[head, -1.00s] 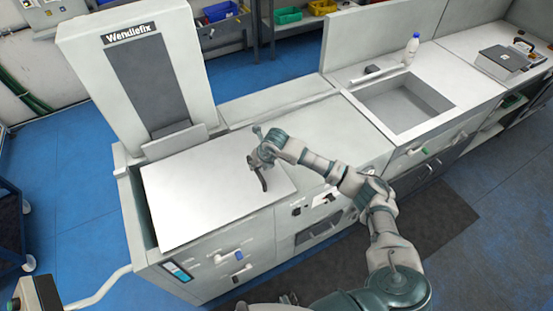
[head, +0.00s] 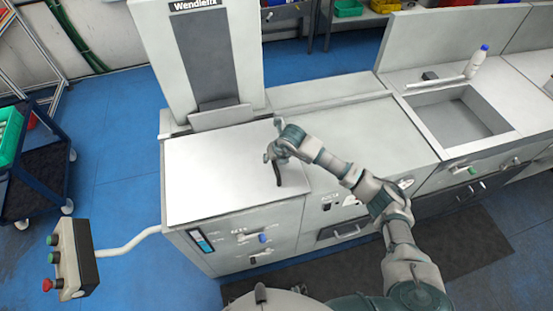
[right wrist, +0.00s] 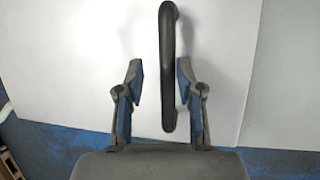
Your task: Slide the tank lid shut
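The tank lid (head: 220,178) is a flat white panel on top of the Wendlefix machine, with its left edge at the machine's left edge. No open gap shows beside it. A dark bar handle (head: 278,174) stands near the lid's right edge. My right gripper (head: 270,156) is at the handle. In the right wrist view, my right gripper's fingers (right wrist: 161,82) are spread apart, with the lower part of the handle (right wrist: 168,40) between them, closer to the right finger. White lid surface (right wrist: 80,60) fills the background. My left gripper is not in view.
The Wendlefix tower (head: 205,60) rises behind the lid. A control box with buttons (head: 72,262) hangs off the machine's left side. A sink (head: 425,98) and a white bottle (head: 475,64) are at the right. A blue cart (head: 40,185) stands at far left.

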